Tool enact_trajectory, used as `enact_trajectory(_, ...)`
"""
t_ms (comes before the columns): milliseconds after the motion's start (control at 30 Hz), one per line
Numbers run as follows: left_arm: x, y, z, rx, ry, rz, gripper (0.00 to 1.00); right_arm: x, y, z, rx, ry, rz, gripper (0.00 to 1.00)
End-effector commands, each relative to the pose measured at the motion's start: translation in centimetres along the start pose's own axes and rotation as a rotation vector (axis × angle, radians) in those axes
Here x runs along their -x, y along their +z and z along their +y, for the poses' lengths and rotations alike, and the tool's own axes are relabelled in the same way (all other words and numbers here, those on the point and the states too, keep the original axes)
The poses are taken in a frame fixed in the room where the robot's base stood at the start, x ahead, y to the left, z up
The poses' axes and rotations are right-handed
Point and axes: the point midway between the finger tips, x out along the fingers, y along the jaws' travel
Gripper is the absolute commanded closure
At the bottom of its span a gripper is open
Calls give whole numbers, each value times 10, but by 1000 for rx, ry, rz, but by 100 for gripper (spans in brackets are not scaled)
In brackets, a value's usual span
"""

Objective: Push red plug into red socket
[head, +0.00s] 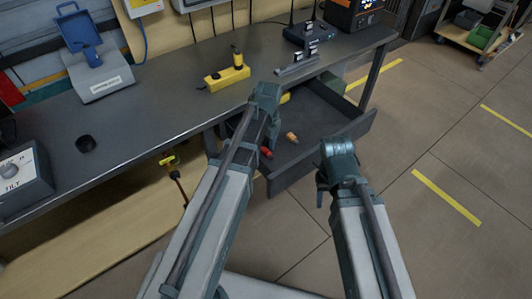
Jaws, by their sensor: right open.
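A small red piece (266,152), possibly the red plug, shows in the open drawer (322,153) below the worktop, right by my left gripper (268,142). My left gripper points down over the drawer; its fingers are largely hidden by my own arm, so I cannot tell whether it holds the red piece. My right gripper (320,192) is open and empty, in front of the drawer's front right side. A yellow block (228,77) with a yellow and black piece upright in it stands on the worktop. I cannot make out a red socket.
An orange piece (292,137) lies in the drawer, and a yellow piece (285,98) shows behind my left wrist. On the dark worktop (165,105) stand a grey rack (297,65), a black box (306,35), a tilted blue-and-grey device (98,75) and a dial box (20,178).

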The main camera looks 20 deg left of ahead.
Motion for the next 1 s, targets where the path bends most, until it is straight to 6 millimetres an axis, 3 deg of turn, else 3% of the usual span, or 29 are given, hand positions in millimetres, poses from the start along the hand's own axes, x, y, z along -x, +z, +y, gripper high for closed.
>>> enact_trajectory(33,0,0,0,0,0,0,51,0,0,0,0,0,0,50)
enact_trajectory(300,0,0,0,0,0,0,100,0,0,0,0,0,0,50)
enact_trajectory(767,3,0,0,0,0,0,100,3,0,0,0,0,0,50)
enact_trajectory(1000,23,0,1,0,0,0,100,23,1,2,0,0,0,50)
